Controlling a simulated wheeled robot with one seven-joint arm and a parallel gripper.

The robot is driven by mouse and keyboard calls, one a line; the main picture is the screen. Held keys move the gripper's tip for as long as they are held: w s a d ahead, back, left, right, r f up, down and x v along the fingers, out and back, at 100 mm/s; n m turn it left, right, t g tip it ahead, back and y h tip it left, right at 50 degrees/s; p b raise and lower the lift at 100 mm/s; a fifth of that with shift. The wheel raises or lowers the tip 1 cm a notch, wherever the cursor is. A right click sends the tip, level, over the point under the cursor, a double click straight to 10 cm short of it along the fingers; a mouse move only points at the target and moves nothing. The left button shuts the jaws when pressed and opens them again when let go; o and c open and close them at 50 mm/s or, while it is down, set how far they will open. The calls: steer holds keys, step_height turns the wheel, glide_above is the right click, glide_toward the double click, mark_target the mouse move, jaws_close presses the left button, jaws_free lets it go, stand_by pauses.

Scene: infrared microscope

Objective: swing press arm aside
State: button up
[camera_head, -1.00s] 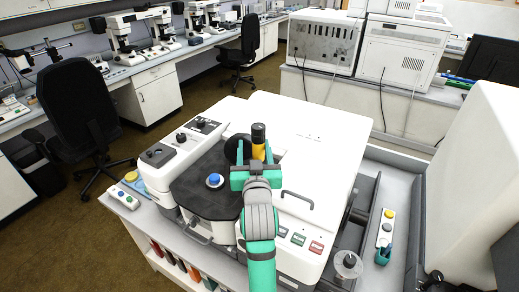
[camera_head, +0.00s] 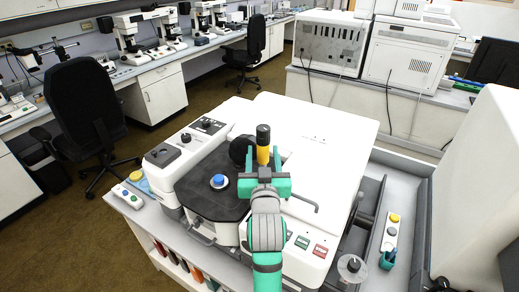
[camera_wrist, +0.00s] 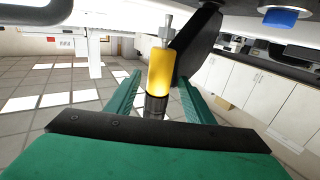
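The press arm shows as a yellow cylinder with a black knob (camera_head: 263,147) on top, beside a dark round part at the back of the microscope's black stage (camera_head: 214,193). My gripper (camera_head: 264,184) is at the cylinder's near side. In the wrist view the yellow cylinder (camera_wrist: 160,75) stands between my two green fingers (camera_wrist: 160,98), with a metal tip at one end. A gap shows on each side, so the fingers look open around it, not clamped. The dark arm (camera_wrist: 197,45) is beside the cylinder. My gripper hides part of it in the head view.
A blue-topped knob (camera_head: 219,181) sits on the stage, left of my gripper. The white microscope body (camera_head: 325,135) lies behind and right, with a dark handle (camera_head: 303,200). A clear jar (camera_head: 351,268) and a button box (camera_head: 391,231) stand at the right.

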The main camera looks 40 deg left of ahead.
steer(key=v, duration=0.8)
steer(key=shift+s+r, duration=0.2)
steer(key=shift+s, duration=0.35)
steer(key=shift+a, duration=0.25)
